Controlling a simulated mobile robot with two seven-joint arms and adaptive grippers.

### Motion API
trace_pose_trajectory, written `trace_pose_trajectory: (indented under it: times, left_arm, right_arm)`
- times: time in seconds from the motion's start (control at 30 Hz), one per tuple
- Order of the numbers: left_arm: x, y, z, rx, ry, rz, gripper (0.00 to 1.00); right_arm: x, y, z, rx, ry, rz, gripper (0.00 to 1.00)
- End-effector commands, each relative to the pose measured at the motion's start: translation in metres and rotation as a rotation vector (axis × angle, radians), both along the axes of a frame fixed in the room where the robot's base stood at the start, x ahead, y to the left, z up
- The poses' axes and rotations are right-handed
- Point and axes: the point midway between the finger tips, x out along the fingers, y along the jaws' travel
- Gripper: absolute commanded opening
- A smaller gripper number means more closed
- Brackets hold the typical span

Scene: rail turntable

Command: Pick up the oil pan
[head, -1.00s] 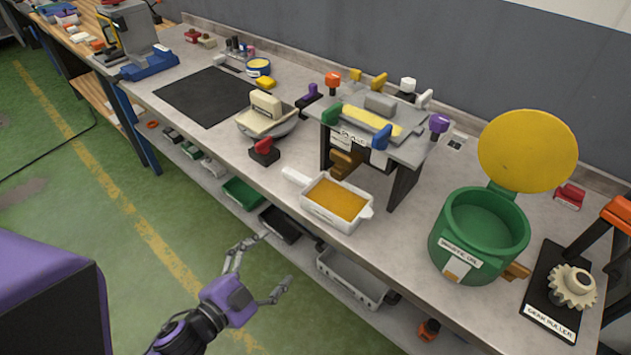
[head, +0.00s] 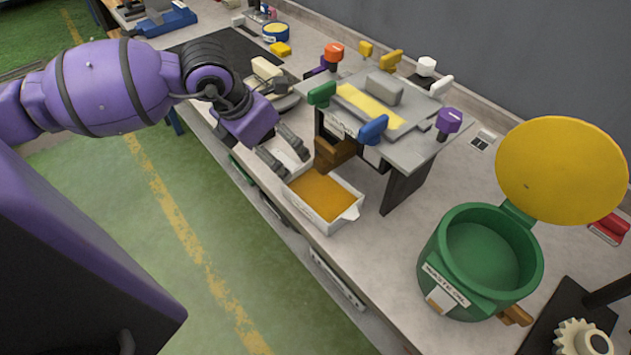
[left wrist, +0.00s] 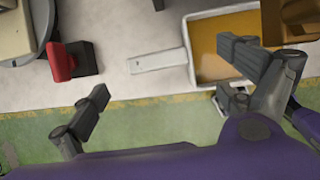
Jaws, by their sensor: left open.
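The oil pan (head: 312,213) is a white rectangular tray holding orange-brown oil, near the bench's front edge in the head view. In the left wrist view its white handle (left wrist: 157,60) sticks out to the left, with the pan at upper right. My left gripper (head: 285,157) is open at the handle end of the pan and partly covers the handle in the head view. In the left wrist view the left gripper (left wrist: 168,82) has its fingers spread, with the handle between them and beyond them; contact cannot be told. My right gripper is not in view.
A grey stand (head: 405,145) with coloured knobs is right behind the pan. A green waste-oil bucket (head: 470,290) with a raised yellow lid (head: 560,170) stands to the right. A red-knobbed block (left wrist: 62,62) lies left of the handle. Bench between pan and bucket is clear.

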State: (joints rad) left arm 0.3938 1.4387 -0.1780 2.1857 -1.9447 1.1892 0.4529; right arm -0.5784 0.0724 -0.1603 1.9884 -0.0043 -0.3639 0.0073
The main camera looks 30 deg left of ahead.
Motion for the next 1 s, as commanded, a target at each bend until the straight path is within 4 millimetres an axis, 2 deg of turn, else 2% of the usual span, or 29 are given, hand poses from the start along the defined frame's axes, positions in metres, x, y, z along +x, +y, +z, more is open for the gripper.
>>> trace_pose_trajectory:
  times: [0.3,0.43,0.73,1.0]
  left_arm:
    - [0.025,-0.005,-0.035,-0.007,0.0,0.0,0.96]
    - [0.029,-0.006,-0.051,-0.005,0.003,-0.001,0.96]
    - [0.031,-0.006,-0.056,-0.003,0.002,-0.002,0.96]
    - [0.031,-0.006,-0.056,-0.003,0.003,-0.002,0.61]
  right_arm:
    - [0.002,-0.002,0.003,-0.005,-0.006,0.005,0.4]
    - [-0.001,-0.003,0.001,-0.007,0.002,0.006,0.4]
    - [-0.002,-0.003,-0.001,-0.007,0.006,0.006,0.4]
    - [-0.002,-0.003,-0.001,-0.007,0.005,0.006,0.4]
